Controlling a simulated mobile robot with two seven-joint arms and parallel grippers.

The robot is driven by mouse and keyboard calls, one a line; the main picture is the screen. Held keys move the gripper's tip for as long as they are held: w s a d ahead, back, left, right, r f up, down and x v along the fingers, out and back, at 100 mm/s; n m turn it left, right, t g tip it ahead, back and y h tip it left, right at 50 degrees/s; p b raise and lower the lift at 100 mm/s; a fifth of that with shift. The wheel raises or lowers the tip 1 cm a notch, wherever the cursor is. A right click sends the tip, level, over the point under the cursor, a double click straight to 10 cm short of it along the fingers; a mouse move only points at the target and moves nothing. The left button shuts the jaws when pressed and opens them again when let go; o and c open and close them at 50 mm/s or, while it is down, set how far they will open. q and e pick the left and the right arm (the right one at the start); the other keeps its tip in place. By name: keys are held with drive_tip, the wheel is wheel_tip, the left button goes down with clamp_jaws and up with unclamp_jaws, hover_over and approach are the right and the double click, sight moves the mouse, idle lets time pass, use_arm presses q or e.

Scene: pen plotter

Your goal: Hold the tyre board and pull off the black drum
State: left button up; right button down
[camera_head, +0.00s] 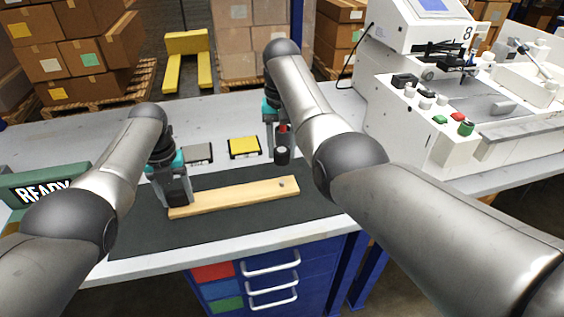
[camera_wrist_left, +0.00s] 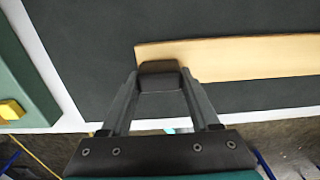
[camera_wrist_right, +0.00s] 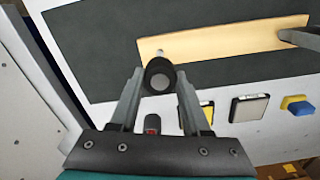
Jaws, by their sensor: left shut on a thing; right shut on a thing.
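The tyre board (camera_head: 240,194) is a long pale wooden bar lying on the dark mat. It also shows in the left wrist view (camera_wrist_left: 250,60) and the right wrist view (camera_wrist_right: 225,40). My left gripper (camera_head: 177,195) is shut at its left end, with a black rounded block (camera_wrist_left: 160,76) between the fingers. My right gripper (camera_head: 281,146) is shut on the black drum (camera_head: 283,156), a short cylinder with a grey round end (camera_wrist_right: 159,78). The drum appears apart from the board, near its right end, where a small peg (camera_head: 282,184) shows.
A grey pad (camera_head: 198,153) and a yellow pad (camera_head: 244,147) lie behind the mat. A green READY sign (camera_head: 40,187) stands at left. A large white machine (camera_head: 430,100) stands at right. A small red-topped item (camera_wrist_right: 152,124) lies beyond the drum. The mat in front of the board is clear.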

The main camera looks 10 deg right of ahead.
idle(0.3)
use_arm(q)
drive_tip(key=o, duration=1.4)
drive_tip(key=shift+o, duration=0.2)
drive_tip(key=shift+r, duration=0.15)
